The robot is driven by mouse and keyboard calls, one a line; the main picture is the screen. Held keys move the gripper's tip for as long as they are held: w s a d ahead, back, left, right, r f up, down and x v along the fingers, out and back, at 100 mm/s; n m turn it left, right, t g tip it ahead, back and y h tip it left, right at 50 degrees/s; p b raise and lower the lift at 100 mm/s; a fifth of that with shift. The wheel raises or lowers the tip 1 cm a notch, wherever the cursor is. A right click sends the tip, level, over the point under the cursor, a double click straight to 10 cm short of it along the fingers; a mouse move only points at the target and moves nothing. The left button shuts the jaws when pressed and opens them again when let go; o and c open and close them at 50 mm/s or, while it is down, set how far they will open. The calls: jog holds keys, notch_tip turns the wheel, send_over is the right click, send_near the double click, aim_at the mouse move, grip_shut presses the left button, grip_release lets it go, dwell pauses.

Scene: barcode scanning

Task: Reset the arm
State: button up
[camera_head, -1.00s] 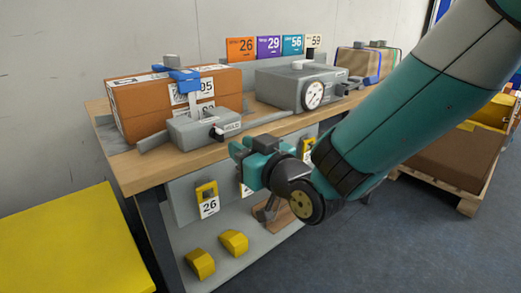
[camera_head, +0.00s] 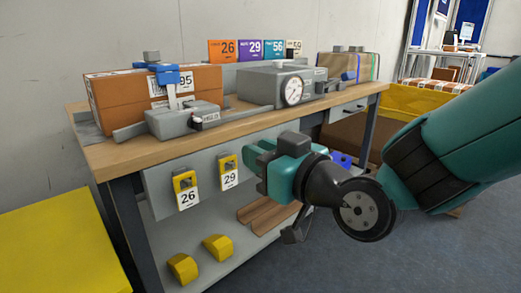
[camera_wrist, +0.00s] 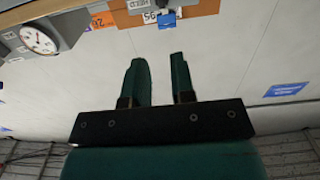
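My gripper (camera_head: 252,164) is in front of the workbench (camera_head: 140,160), a little below the tabletop edge, and points left in the head view. In the wrist view its two green fingers (camera_wrist: 160,82) stand apart with an empty gap between them, so it is open. My teal arm comes in from the right side of the head view.
On the bench are an orange-brown box (camera_head: 115,100), a grey clamp device (camera_head: 183,120), a dial gauge machine (camera_head: 262,85) and a brown box (camera_head: 340,66). Yellow holders (camera_head: 185,182) hang on the front panel. A yellow block (camera_head: 60,240) stands left. Grey floor (camera_head: 400,265) is open at right.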

jog(key=s+d+f+m+g+h, duration=0.1)
jog(key=s+d+f+g+h, duration=0.1)
jog(key=s+d+g+h, duration=0.3)
jog(key=s+d+f+m+g+h, duration=0.1)
jog(key=s+d+f+g, duration=0.2)
jog(key=s+d, duration=0.4)
jog(key=s+d+f+m+g+h, duration=0.1)
jog(key=s+d+f+g+h, duration=0.2)
jog(key=s+d, duration=0.35)
notch_tip(320, 180, up, 35)
jog(key=g+p, duration=0.1)
jog(key=p, duration=3.3)
jog(key=shift+w+r, duration=0.2)
jog(key=shift+w, duration=0.1)
